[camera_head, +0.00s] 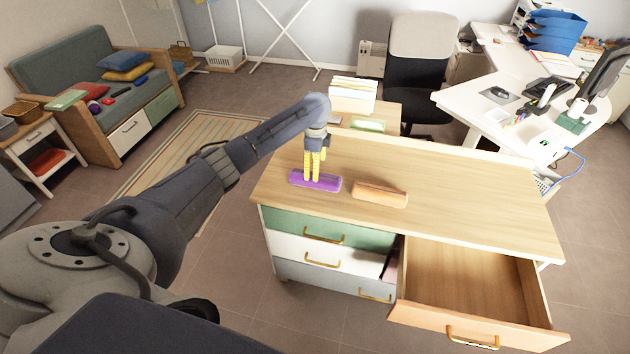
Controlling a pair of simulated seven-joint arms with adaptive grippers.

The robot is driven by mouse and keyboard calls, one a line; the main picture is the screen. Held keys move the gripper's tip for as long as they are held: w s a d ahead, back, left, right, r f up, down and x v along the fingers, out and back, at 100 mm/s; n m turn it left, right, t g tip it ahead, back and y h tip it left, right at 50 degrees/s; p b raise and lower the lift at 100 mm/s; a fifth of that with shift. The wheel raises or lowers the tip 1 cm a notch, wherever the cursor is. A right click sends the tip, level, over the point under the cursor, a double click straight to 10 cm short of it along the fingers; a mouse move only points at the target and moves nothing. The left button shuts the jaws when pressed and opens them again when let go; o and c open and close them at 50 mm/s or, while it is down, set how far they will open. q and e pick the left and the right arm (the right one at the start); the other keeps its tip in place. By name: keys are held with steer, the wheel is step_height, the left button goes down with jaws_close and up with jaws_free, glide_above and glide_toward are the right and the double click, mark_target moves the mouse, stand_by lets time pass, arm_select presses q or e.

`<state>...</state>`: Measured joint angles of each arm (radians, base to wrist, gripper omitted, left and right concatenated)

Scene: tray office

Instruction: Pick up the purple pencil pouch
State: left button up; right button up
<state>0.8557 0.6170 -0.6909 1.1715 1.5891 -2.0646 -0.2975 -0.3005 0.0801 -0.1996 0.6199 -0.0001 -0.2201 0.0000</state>
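The purple pencil pouch (329,184) lies on the left part of the wooden dresser top (460,190). My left gripper (313,178) points straight down at the pouch, with its yellow fingers at the pouch's left half. The fingers look close together, and their tips reach the pouch. I cannot tell whether they grip it or only stand over it. The pouch appears to rest on the dresser top. My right gripper is not in view.
An orange pouch (379,194) lies just right of the purple one. An empty drawer (465,279) stands open at the dresser's front right. The dresser top's right side is clear. A white desk (470,105) and an office chair (417,75) stand behind.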

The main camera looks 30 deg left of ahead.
arm_select(q)
steer(key=shift+f, duration=2.9)
steer(key=c, duration=1.4)
steer(key=shift+r, duration=0.1)
